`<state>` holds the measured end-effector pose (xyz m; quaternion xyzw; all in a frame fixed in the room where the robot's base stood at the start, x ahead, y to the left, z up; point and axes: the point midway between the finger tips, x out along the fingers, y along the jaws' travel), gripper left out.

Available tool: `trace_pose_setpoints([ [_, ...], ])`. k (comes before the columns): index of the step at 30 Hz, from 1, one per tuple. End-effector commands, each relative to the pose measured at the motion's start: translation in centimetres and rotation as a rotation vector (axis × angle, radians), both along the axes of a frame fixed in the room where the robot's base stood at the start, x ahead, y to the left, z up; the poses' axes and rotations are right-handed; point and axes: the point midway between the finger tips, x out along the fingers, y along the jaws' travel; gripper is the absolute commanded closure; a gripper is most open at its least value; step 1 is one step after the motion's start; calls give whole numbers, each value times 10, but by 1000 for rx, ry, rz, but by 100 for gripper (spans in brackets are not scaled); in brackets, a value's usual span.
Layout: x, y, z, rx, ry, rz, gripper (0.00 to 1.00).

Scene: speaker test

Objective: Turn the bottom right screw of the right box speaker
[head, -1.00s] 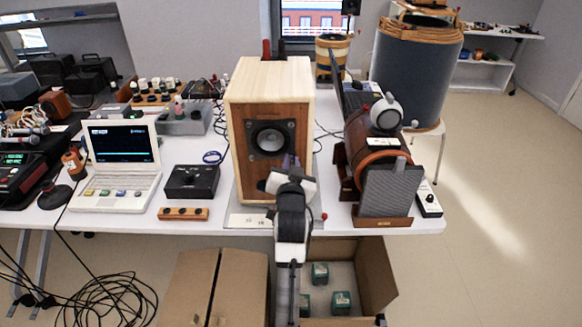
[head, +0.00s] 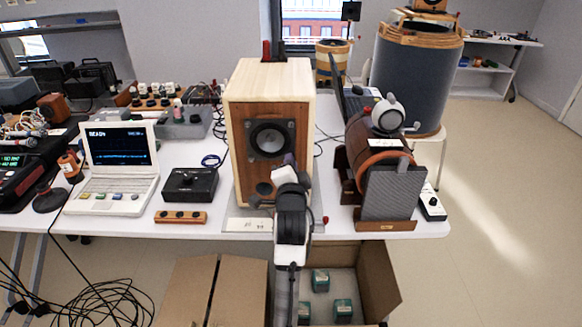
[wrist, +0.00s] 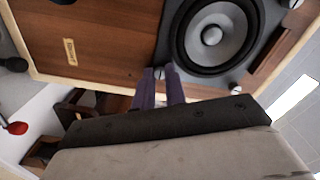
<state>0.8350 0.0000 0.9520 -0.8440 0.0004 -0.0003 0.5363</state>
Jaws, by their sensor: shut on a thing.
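The wooden box speaker (head: 238,140) stands on the table in the head view, with a dark round driver (head: 268,140) on its brown front. My gripper (head: 289,159) is at the lower right of that driver. In the wrist view the driver (wrist: 212,35) is at the top, turned at an angle. A small silver screw (wrist: 158,72) sits at a corner of the driver's dark frame. My gripper's two purple fingers (wrist: 159,78) are around this screw and shut on it. In the head view my gripper hides the screw.
A brown barrel-shaped device (head: 384,140) with a grey panel (head: 390,193) stands close on the right. A black box (head: 190,184) and a white laptop-like unit (head: 120,160) are on the left. An open carton (head: 372,285) is below the table edge.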

Motion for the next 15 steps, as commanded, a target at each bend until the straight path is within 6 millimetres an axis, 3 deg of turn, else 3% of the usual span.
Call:
trace_pose_setpoints([
  [15, 0, 0, 0, 62, 1, 0, 100],
])
